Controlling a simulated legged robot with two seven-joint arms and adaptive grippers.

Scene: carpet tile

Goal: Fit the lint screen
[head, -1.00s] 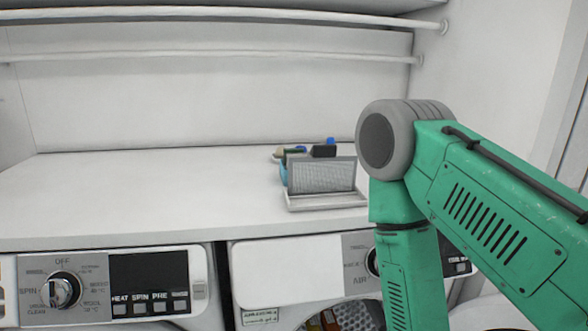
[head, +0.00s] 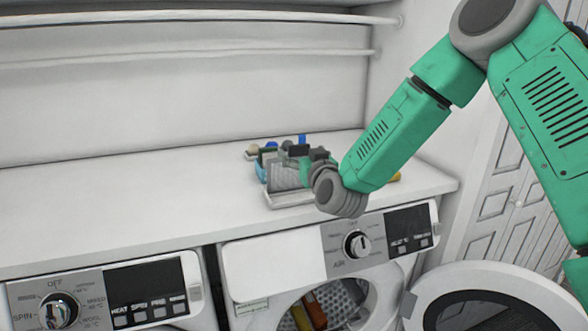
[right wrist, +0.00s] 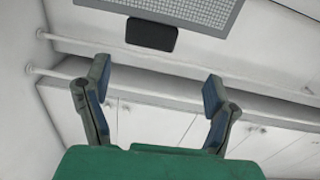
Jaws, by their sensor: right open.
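The lint screen (head: 284,177), a grey mesh panel, stands in a white holder (head: 290,200) on the counter above the machines. My right gripper (head: 303,160) is at the screen, partly hidden behind my wrist, and covers part of the mesh. In the right wrist view the mesh (right wrist: 185,10) and its dark tab (right wrist: 151,35) show beyond the open, empty fingers (right wrist: 157,85). The tab lies between the fingers' lines, apart from both. The dryer (head: 290,262) stands below with its round door (head: 490,300) open. My left gripper is out of view.
A blue container (head: 261,170) and several small items sit behind the screen. A yellow item (head: 394,177) lies to the right. The washer (head: 110,290) is at left. The counter's left part (head: 110,195) is clear. Rails (head: 180,57) run above at the back.

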